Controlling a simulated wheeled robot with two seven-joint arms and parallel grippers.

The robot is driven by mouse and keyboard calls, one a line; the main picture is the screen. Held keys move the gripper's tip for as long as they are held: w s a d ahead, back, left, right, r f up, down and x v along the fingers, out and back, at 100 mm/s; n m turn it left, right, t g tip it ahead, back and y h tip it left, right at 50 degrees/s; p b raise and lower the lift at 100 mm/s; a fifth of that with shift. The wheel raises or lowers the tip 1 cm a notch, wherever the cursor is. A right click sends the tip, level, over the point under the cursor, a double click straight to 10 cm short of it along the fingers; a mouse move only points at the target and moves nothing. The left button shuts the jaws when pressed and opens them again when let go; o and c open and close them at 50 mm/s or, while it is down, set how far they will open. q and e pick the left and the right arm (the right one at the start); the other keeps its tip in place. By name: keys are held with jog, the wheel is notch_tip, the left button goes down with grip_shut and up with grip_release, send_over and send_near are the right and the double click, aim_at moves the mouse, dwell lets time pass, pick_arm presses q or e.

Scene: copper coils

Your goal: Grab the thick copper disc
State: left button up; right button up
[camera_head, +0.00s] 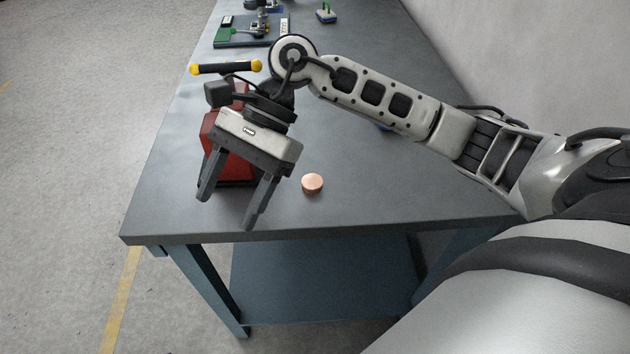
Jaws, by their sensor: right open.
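A small thick copper disc (312,183) lies on the grey tabletop near its front edge. My right gripper (226,212) is open and empty, with its fingers pointing down toward the table. It is to the left of the disc, and its right finger is the nearer one, apart from the disc. My left gripper is not in view.
A red object (231,160) stands on the table (400,200) behind my right gripper, partly hidden by it. A yellow-ended black bar (226,68) shows above it. Green and grey devices (243,31) sit at the far end. The tabletop right of the disc is clear.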

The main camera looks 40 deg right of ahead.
jog(key=w+d+n+t+h, duration=0.2)
jog(key=w+d+h, duration=0.15)
jog(key=d, duration=0.35)
notch_tip(320, 180, up, 4)
jog(key=f+t+h+b, duration=0.1)
jog(key=h, duration=0.4)
send_over(313, 181)
jog(key=shift+n, duration=0.3)
notch_tip(313, 181, down, 9)
jog(key=shift+w+f, duration=0.1)
jog(key=shift+w, duration=0.05)
jog(key=shift+f, duration=0.55)
notch_tip(313, 181, down, 4)
jog(key=shift+f+p, duration=0.1)
jog(key=shift+p, duration=0.3)
jog(key=c, duration=1.1)
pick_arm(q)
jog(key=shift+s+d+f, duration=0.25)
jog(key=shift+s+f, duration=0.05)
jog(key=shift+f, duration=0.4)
pick_arm(e)
jog(key=shift+c, duration=0.4)
jog(key=shift+h, duration=0.25)
